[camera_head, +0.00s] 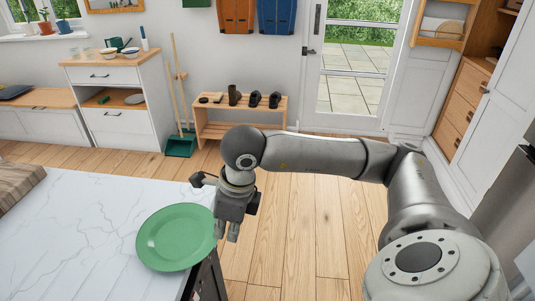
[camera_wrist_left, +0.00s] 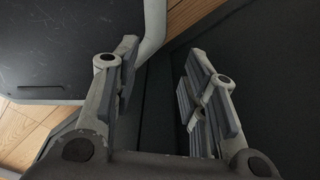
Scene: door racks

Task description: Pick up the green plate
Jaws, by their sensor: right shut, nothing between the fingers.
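The green plate (camera_head: 176,238) lies on the white marble-topped table, close to its right edge. My right gripper (camera_head: 226,232) is shut and empty, pointing down just right of the plate's rim. In the picture its fingers are very near the rim; I cannot tell whether they touch it. My left gripper (camera_wrist_left: 160,68) shows only in the left wrist view. Its fingers are apart with nothing between them, over dark surfaces. The plate is not in that view.
The marble table (camera_head: 80,240) has bare top left of the plate, with a wooden board (camera_head: 18,184) at its far left. Wooden floor (camera_head: 310,235) lies right of it. A low wooden rack (camera_head: 240,128) with shoes and a white drawer cabinet (camera_head: 120,122) stand by the back wall.

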